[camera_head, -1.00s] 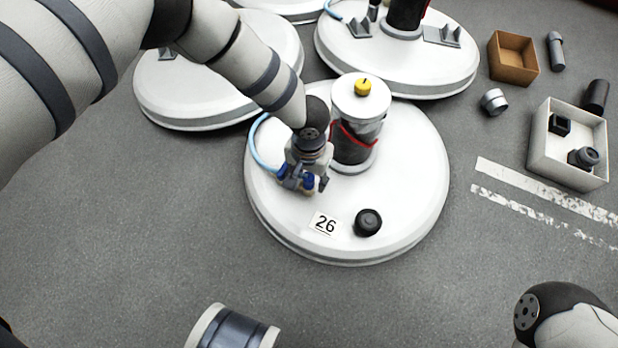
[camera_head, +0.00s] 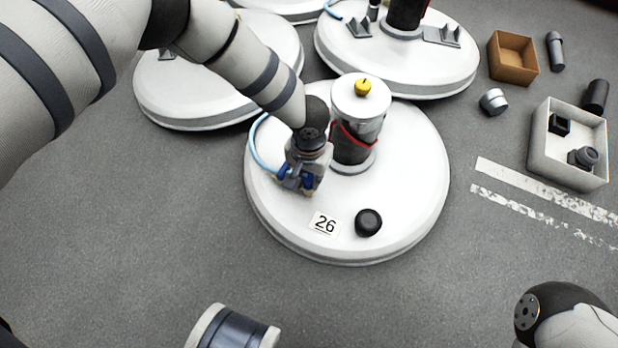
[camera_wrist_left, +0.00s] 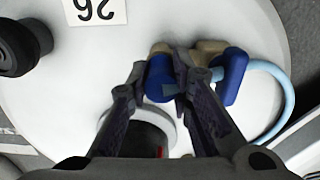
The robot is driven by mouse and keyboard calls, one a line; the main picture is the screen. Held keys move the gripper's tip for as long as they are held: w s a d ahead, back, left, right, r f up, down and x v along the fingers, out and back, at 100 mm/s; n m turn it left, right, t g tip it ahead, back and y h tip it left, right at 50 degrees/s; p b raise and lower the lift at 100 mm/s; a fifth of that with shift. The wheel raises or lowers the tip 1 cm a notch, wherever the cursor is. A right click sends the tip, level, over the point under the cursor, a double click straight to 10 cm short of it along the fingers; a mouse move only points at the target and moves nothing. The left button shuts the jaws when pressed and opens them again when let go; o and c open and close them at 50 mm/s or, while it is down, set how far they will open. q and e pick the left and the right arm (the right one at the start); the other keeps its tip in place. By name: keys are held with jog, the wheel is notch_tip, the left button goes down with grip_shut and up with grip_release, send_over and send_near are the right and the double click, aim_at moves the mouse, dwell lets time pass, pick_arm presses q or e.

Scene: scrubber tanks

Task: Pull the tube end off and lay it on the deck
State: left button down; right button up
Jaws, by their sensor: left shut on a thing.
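The light blue tube (camera_head: 257,148) curves along the left side of the canister on the white round deck (camera_head: 410,190) marked 26. It also shows at the right in the left wrist view (camera_wrist_left: 284,85). My left gripper (camera_head: 303,186) is low over the deck, left of the canister. In the left wrist view its fingers (camera_wrist_left: 168,88) are closed on a blue tube end (camera_wrist_left: 160,80). A second blue part (camera_wrist_left: 232,75) sits beside it with the tube by it, and tan parts (camera_wrist_left: 208,47) lie behind. Whether the tube end is still seated cannot be told. My right gripper is out of view.
The canister (camera_head: 355,120) with a yellow knob (camera_head: 362,87) and red wire stands on the deck. A black knob (camera_head: 368,222) is near the front edge beside the 26 label (camera_head: 324,223). The deck's right side is clear. A white box (camera_head: 541,160) and cardboard box (camera_head: 513,72) lie right.

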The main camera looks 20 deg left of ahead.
aim_at(308, 177)
pick_arm(q)
jog(key=shift+r+p, duration=1.8)
jog(key=shift+r, duration=1.2)
jog(key=shift+s, duration=0.1)
